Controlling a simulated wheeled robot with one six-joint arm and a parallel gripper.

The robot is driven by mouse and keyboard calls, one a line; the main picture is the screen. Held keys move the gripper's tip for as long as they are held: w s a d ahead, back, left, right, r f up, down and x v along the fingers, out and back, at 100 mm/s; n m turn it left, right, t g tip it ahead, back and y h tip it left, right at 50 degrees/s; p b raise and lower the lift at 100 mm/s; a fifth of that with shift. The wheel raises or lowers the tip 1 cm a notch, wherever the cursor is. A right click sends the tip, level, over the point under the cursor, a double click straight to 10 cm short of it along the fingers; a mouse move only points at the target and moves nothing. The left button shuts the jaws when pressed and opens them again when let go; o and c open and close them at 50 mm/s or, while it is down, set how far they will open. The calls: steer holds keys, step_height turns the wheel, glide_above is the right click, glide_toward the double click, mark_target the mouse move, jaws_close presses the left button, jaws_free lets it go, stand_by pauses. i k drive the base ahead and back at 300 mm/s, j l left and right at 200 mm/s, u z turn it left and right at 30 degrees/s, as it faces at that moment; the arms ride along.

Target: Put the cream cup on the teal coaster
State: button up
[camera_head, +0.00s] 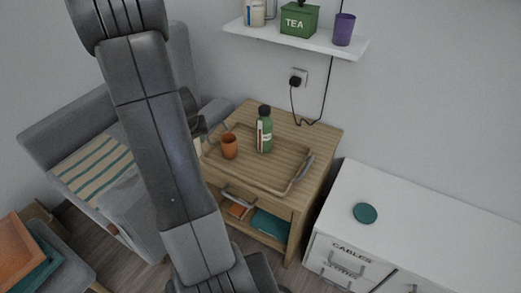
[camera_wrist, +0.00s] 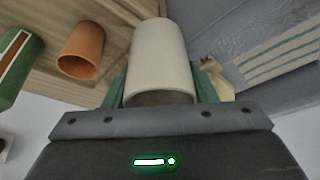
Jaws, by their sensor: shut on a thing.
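The cream cup (camera_wrist: 158,62) fills the middle of the wrist view. My gripper (camera_wrist: 160,88) is shut on it, with a green finger on each side. In the head view a small cream part of the cup (camera_head: 198,146) shows beside my arm at the left edge of the wooden tray; the rest is hidden by the arm. The teal coaster (camera_head: 365,213) lies flat and bare on the white cabinet at the right, well apart from the gripper.
The wooden tray (camera_head: 268,184) on the side table holds an orange cup (camera_head: 229,146) and a green bottle (camera_head: 264,134); both also show in the wrist view. A wall shelf (camera_head: 295,42) hangs above. A grey armchair (camera_head: 100,180) is at left. The cabinet top (camera_head: 420,215) is otherwise clear.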

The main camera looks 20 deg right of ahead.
mark_target(366, 213)
steer(key=k+l, duration=0.35)
steer(key=l, duration=0.15)
steer(key=k+l, duration=0.4)
steer(key=i+l, duration=0.1)
steer(key=l, duration=0.55)
